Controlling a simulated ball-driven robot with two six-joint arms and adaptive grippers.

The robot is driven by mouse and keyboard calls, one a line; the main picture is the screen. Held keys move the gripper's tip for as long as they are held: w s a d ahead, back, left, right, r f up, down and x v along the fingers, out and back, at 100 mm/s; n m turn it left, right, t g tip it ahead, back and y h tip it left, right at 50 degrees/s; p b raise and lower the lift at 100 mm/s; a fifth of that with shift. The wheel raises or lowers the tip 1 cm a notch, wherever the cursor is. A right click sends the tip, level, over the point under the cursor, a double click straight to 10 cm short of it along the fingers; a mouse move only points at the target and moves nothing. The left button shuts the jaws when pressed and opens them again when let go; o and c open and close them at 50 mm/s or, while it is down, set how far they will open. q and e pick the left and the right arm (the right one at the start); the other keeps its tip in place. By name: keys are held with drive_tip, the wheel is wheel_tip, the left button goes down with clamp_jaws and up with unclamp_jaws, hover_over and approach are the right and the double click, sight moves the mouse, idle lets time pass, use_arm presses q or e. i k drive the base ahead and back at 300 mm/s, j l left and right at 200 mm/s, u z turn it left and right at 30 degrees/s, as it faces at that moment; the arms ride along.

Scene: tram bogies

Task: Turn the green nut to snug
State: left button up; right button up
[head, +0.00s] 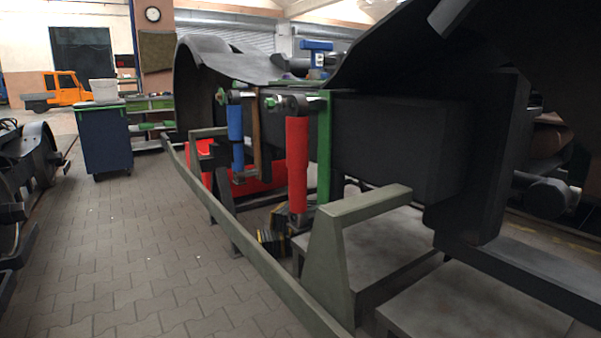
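A tram bogie with a dark frame (400,135) fills the middle and right. A red damper (298,165) and a shorter blue damper (236,136) hang upright on its side. A small green piece, perhaps the green nut (270,102), shows at the red damper's top mount. Another small green piece (237,85) shows near the blue damper's top. Both are too small to tell their shape or how tight they sit. A green upright bar (324,146) stands beside the red damper. Neither of my grippers is in view.
A grey-green rail (232,228) with an upright bracket (329,250) runs in front of the bogie. The paved floor (120,245) to its left is clear. A dark blue cabinet (106,143) stands farther back, and dark machinery (35,165) is at the left edge.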

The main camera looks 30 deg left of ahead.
sight(275, 104)
drive_tip(key=j+z, duration=0.3)
drive_tip(key=j, duration=1.6)
